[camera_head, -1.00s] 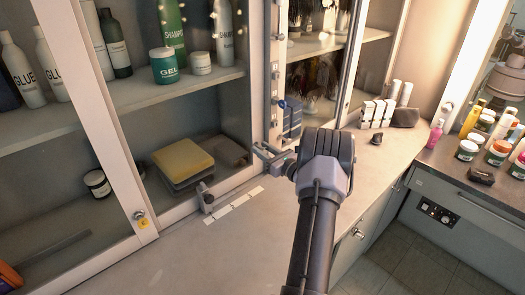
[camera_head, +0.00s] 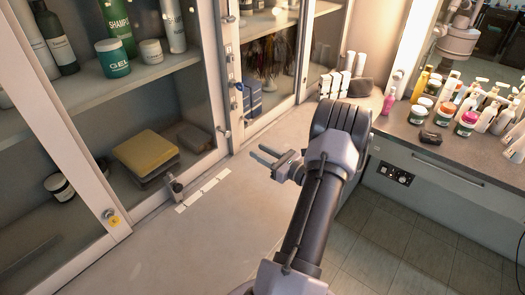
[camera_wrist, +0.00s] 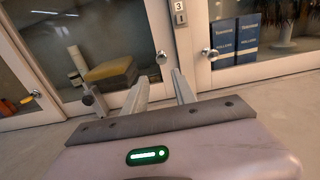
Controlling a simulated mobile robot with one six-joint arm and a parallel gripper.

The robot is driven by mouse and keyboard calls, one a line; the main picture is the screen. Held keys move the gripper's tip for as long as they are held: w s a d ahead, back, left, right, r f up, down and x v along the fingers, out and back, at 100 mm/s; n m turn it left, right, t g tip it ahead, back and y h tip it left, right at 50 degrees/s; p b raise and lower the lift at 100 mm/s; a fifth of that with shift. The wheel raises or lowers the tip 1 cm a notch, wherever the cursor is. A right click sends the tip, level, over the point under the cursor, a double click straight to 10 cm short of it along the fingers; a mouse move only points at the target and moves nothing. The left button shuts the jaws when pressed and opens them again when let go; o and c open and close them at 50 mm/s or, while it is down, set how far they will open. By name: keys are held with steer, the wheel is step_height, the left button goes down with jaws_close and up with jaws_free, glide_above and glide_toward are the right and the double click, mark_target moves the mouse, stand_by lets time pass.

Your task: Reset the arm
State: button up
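My gripper (camera_head: 256,154) is over the pale counter (camera_head: 200,239), in front of the glass-door cabinet. Its two fingers are apart with nothing between them. In the wrist view, the fingers of my gripper (camera_wrist: 158,83) point at the cabinet doors and also stand apart and empty. The wrist view shows a door knob (camera_wrist: 161,57) just beyond the fingers. My dark arm hides part of the counter on the right.
Inside the cabinet are yellow folded cloths (camera_head: 146,153), a green gel jar (camera_head: 113,58) and bottles. A small clamp-like fitting (camera_head: 174,186) stands by the door edge, beside white labels (camera_head: 205,188). Bottles and jars crowd the right counter (camera_head: 404,144). The front counter is mostly clear.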

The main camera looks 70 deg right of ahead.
steer(key=shift+s, duration=0.25)
